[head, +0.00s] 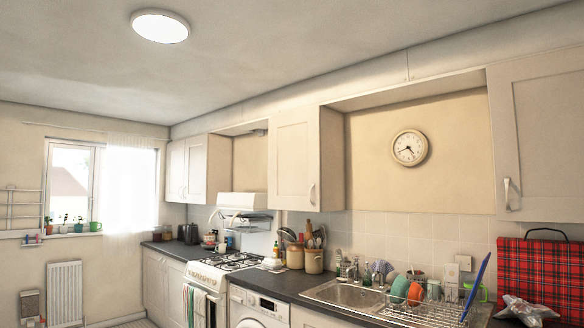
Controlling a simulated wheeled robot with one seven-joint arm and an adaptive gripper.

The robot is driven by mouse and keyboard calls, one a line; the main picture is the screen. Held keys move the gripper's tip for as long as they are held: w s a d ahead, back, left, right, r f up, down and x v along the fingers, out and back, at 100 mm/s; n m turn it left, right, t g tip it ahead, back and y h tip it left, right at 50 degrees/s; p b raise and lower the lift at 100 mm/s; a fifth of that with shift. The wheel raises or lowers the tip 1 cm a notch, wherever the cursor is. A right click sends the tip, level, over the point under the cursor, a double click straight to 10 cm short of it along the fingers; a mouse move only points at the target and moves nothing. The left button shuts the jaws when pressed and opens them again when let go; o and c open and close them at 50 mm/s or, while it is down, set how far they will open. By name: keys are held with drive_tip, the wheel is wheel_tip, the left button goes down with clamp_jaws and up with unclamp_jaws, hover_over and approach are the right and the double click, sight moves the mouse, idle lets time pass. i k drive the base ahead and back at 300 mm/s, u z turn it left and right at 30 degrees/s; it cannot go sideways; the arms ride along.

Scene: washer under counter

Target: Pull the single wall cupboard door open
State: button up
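A cream wall cupboard with a single door (292,160) hangs in the middle of the head view, left of the clock. Its door is shut, with a metal handle (312,194) at the lower right of the door. Another cream wall cupboard (545,130) is at the right edge, shut, with a handle (507,194) at its lower left; it is cut off, so I cannot tell how many doors it has. My gripper is not in view.
A two-door wall cupboard (187,170) hangs further left. Below are a hob (232,261), a washing machine (258,311), a sink (345,293), a full dish rack (425,312) and a red tartan case (541,276). Utensil jars (314,261) stand under the single cupboard. The space before its door looks clear.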

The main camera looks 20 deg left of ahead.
sight(294, 184)
drive_tip(key=z, duration=0.05)
drive_tip(key=i, duration=0.7)
drive_tip(key=u, duration=0.4)
drive_tip(key=i, duration=1.4)
drive_tip(key=u, duration=0.5)
